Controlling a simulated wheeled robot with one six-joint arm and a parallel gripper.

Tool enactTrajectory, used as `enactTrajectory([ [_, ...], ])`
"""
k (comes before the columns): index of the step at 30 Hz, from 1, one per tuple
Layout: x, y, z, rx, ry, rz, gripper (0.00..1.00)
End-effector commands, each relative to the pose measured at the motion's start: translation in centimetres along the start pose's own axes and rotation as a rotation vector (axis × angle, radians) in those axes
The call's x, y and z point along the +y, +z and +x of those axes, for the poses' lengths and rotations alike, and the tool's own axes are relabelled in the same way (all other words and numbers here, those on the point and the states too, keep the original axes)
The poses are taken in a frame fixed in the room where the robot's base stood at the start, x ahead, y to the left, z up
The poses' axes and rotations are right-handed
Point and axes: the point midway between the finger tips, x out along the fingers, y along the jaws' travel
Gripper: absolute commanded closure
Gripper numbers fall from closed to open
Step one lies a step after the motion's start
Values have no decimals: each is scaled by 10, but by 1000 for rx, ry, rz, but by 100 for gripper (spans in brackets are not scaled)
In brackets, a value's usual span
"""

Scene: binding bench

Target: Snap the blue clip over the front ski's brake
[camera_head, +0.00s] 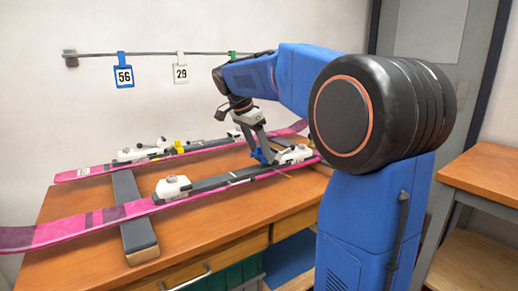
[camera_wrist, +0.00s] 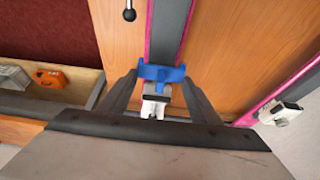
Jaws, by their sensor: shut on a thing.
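My gripper (camera_head: 266,158) is shut on the blue clip (camera_head: 258,156), which shows between the fingertips (camera_wrist: 160,80). In the wrist view, the clip (camera_wrist: 160,72) lies crosswise over a pink-edged ski, just beyond a white and grey binding part (camera_wrist: 155,103). The front ski (camera_head: 95,222) is pink with a grey middle and lies across the bench. Its white binding parts stand at the left (camera_head: 173,187) and right (camera_head: 295,153), with my gripper by the right one. I cannot tell whether the clip touches the brake; the brake is mostly hidden.
A second pink ski (camera_head: 85,172) with white bindings and a yellow piece (camera_head: 179,147) lies behind. A dark support bar (camera_head: 135,215) crosses under the skis. Tags 56 (camera_head: 124,76) and 29 (camera_head: 181,73) hang on a wall rail. The wrist view shows an orange object (camera_wrist: 50,78) in a tray.

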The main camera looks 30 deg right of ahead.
Motion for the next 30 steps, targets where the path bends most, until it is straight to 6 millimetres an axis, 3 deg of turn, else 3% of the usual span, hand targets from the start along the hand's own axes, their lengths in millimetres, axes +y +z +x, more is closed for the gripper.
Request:
enactTrajectory([
  [30,0,4,7,0,0,0,68],
])
